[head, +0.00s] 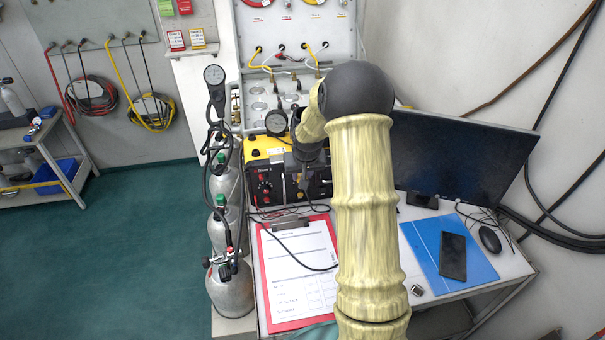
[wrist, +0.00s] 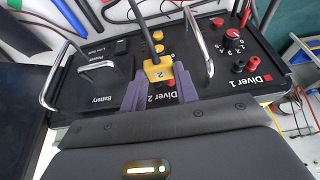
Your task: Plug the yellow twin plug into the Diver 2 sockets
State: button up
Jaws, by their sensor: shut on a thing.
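The yellow twin plug (wrist: 158,71), marked 2, is between the purple fingertips of my gripper (wrist: 160,84) in the wrist view. My gripper is shut on it, and a dark cable rises from its top. The plug is over the Diver 2 part of the black panel (wrist: 118,72). The plug and fingers hide the rest, so I cannot tell whether the pins are in. In the head view my arm hides most of the gripper and the plug.
Metal handles (wrist: 199,45) stand up on both sides of the panel. Diver 1's red socket (wrist: 253,62) is at right. In the head view, the yellow-and-black unit (head: 262,158) stands behind a red clipboard (head: 263,290). A monitor (head: 455,165) is at right, gas cylinders (head: 232,290) at left.

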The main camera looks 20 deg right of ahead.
jog(key=shift+w, duration=0.1)
jog(key=o, duration=1.1)
jog(key=shift+o, duration=0.2)
jog(key=b+v, duration=0.2)
jog(key=v, duration=1.5)
jog(key=shift+r, duration=0.2)
jog(key=s+a+f+n+g, duration=0.1)
jog(key=s+a+f, duration=0.4)
jog(key=s, duration=0.5)
jog(key=s+a+f+n, duration=0.1)
jog(key=s+a+f, duration=0.4)
jog(key=s, duration=0.5)
jog(key=shift+s+a+f+g+y, duration=0.2)
jog(key=shift+s+a+g+y, duration=0.2)
jog(key=shift+a, duration=0.25)
